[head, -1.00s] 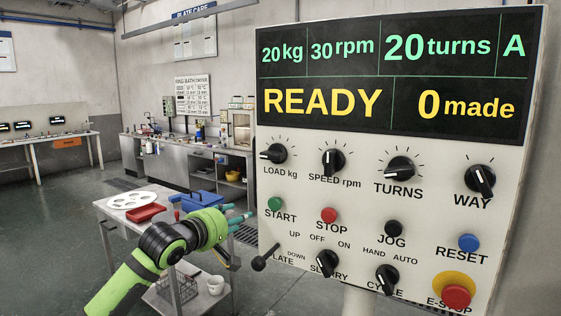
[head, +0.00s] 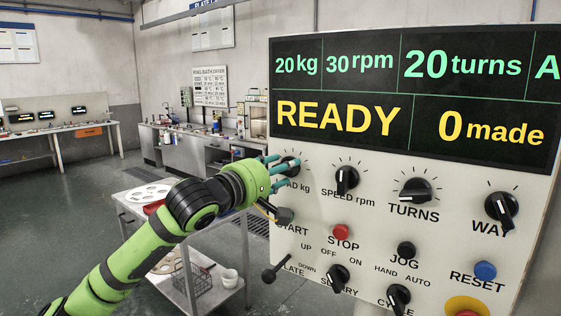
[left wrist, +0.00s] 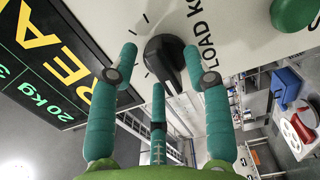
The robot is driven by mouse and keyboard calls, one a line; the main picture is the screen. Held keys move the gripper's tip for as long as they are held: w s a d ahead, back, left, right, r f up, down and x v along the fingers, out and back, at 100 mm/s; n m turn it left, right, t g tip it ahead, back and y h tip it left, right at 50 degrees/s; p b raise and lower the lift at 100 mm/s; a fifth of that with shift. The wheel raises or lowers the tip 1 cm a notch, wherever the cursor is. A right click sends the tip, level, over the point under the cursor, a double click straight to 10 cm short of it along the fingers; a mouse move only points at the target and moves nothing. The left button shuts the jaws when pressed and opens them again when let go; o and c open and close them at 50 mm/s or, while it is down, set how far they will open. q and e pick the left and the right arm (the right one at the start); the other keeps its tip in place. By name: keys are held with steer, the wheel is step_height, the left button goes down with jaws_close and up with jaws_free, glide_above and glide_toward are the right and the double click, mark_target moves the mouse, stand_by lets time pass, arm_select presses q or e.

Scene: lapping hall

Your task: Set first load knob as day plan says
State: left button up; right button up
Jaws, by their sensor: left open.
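The black LOAD kg knob (head: 290,165) is at the upper left of the white control panel, partly hidden by my fingers. My left gripper (head: 281,171) is open in front of it. In the left wrist view the knob (left wrist: 165,54) lies between the spread teal fingertips of the gripper (left wrist: 160,60), with a third finger below. Whether the fingers touch the knob I cannot tell. The panel display (head: 410,92) reads 20 kg, 30 rpm, 20 turns, READY and 0 made. My right gripper is out of view.
The SPEED knob (head: 346,180) and TURNS knob (head: 416,190) are to the right. The START button is hidden behind my gripper; the red STOP button (head: 341,231) is below. A side table (head: 128,206) stands behind my arm. A sheet with text (head: 210,87) hangs on the far wall.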

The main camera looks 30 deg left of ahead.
arm_select(q)
jaws_close()
steer(key=shift+m, duration=0.4)
steer(key=shift+m+g+p, duration=0.3)
steer(key=shift+m+p, duration=0.75)
steer(key=shift+m, duration=1.45)
jaws_free()
steer(key=shift+d, duration=0.1)
